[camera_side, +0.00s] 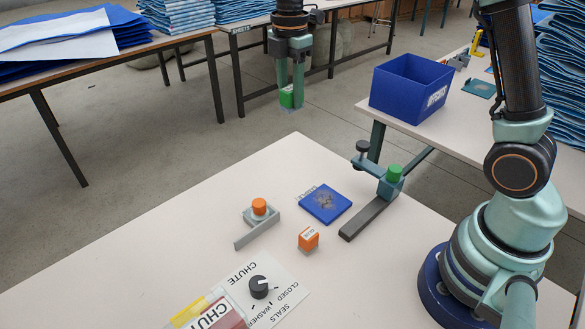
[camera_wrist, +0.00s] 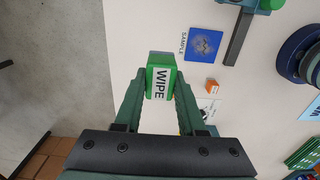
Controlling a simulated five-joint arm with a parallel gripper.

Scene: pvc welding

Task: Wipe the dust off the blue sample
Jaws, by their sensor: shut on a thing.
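The blue sample (camera_side: 325,203) is a flat square plate lying on the white table, with a grey dusty patch in its middle and a SAMPLE label at its edge. It also shows in the wrist view (camera_wrist: 205,43), near the top. My gripper (camera_side: 292,99) is shut on a green block marked WIPE (camera_wrist: 160,82). In the side view, the green wipe block (camera_side: 286,97) hangs between the fingertips, well away from the sample, up near the table's far corner. Nothing touches the sample.
A grey clamp with a green knob (camera_side: 395,173) stands right of the sample. A grey bracket with an orange knob (camera_side: 260,207) is at left, an orange block (camera_side: 308,239) in front. A black dial (camera_side: 259,286) sits nearer. A blue bin (camera_side: 409,88) stands on another table.

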